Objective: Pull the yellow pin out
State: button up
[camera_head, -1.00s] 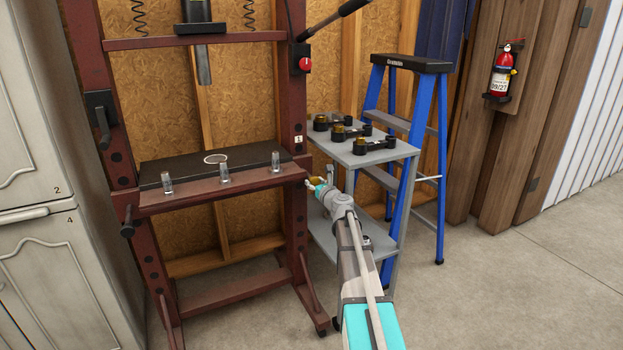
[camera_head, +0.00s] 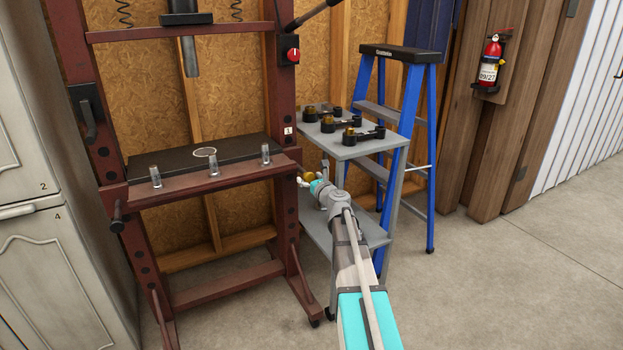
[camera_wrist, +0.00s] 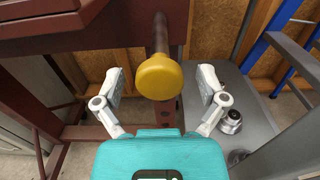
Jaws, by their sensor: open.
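The yellow pin (camera_wrist: 159,77) has a round yellow knob on a dark rod that runs into the right upright of the red press frame. In the wrist view the knob faces me, centred between my spread fingers. My gripper (camera_wrist: 161,88) is open, with one pale finger on each side of the knob and a visible gap on both sides. In the head view the yellow knob (camera_head: 308,175) is small and partly covered by my gripper (camera_head: 307,183), beside the press's right upright. The far end of the rod is hidden.
The red press (camera_head: 220,183) carries a dark plate and several clear cylinders. A grey cart (camera_head: 345,150) with dark parts on top stands close at right, before a blue stepladder (camera_head: 432,150). A metal part (camera_wrist: 231,122) sits on the cart's lower shelf. Floor at right is clear.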

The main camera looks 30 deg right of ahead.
jog(key=s, duration=1.2)
jog(key=shift+d, duration=0.2)
dwell(0.5)
jog(key=s+a+f+n+g+y, duration=0.25)
jog(key=a+f+n+g, duration=0.2)
jog(key=a+n, duration=0.55)
jog(key=s+a+f+n+g+y, duration=0.25)
jog(key=a+f+n+g, duration=0.2)
jog(key=a+n, duration=0.55)
jog(key=s+a+f+n+g+h, duration=0.3)
jog(key=s+a+f+n+g, duration=0.15)
jog(key=s+n, duration=0.35)
jog(key=s+a+f+n+g+h, duration=0.3)
jog(key=s+f+n+g, duration=0.2)
jog(key=s+n, duration=0.3)
notch_tip(320, 180, up, 33)
jog(key=p, duration=3.3)
jog(key=shift+r, duration=0.2)
